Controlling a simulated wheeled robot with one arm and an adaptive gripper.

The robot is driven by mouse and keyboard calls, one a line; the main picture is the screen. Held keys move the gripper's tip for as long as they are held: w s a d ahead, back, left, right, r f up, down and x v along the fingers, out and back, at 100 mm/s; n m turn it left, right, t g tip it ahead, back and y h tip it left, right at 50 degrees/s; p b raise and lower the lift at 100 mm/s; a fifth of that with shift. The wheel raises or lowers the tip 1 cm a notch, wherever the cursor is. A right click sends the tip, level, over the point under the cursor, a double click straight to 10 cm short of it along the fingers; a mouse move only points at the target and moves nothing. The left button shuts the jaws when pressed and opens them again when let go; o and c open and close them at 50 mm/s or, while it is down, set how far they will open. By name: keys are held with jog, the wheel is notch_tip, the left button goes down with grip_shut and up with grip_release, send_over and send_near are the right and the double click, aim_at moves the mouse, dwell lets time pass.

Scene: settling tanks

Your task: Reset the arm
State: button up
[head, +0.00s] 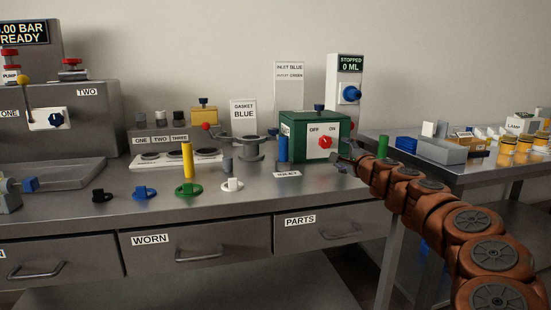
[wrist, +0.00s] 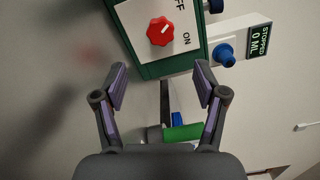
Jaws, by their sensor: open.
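My orange-brown arm (head: 430,205) reaches in from the lower right of the head view. My gripper (head: 347,160) is at its end, close in front of the right side of the green box (head: 290,128). In the wrist view my gripper (wrist: 160,85) has its two fingers spread wide, with nothing between the tips. The red knob (wrist: 160,31) on the box's white OFF/ON plate (wrist: 185,15) lies beyond the fingertips, apart from them.
A white unit with a blue knob (head: 351,94) reads STOPPED 0 ML. A flanged grey pipe piece (head: 251,148), yellow post (head: 188,161) and several rings occupy the steel bench (head: 135,180). A side table (head: 480,170) is at right.

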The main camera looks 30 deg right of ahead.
jog(key=w+a+r+n+y+p, duration=0.25)
jog(key=a+r+n+y, duration=0.2)
jog(key=a, duration=0.55)
jog(key=w+a+r+n+y+p, duration=0.2)
jog(key=a+r+n+y+p, duration=0.15)
jog(key=a+r, duration=0.45)
jog(key=s+a+r+n+g+y+p, duration=0.1)
jog(key=s+a+n+g+y+p, duration=0.15)
jog(key=a, duration=0.65)
jog(key=s+a+n+g+y+p, duration=0.1)
jog(key=a+n+p, duration=0.25)
jog(key=a, duration=0.55)
jog(key=s+a+r+n+g+y+p, duration=0.1)
jog(key=s+a+n+g+p, duration=0.15)
jog(key=a, duration=0.55)
jog(key=s+a+f+n+g+h+p, duration=0.1)
jog(key=s+a+f+n+g+p, duration=0.2)
jog(key=s+a+p, duration=0.4)
jog(key=s+a+f+n+g+h+p, duration=0.1)
jog(key=s+a+f+n+g+p, duration=0.25)
jog(key=s, duration=0.55)
jog(key=s+d+n+g+h+p, duration=0.1)
jog(key=s+d+g+h+p, duration=0.1)
jog(key=s, duration=0.8)
jog(key=s+d+f+n+g+h+p, duration=0.1)
jog(key=s+d+g+p, duration=0.3)
jog(key=s, duration=0.6)
jog(key=shift+d+h+p, duration=0.35)
jog(key=shift+h+p, duration=0.5)
jog(key=shift+p, duration=0.3)
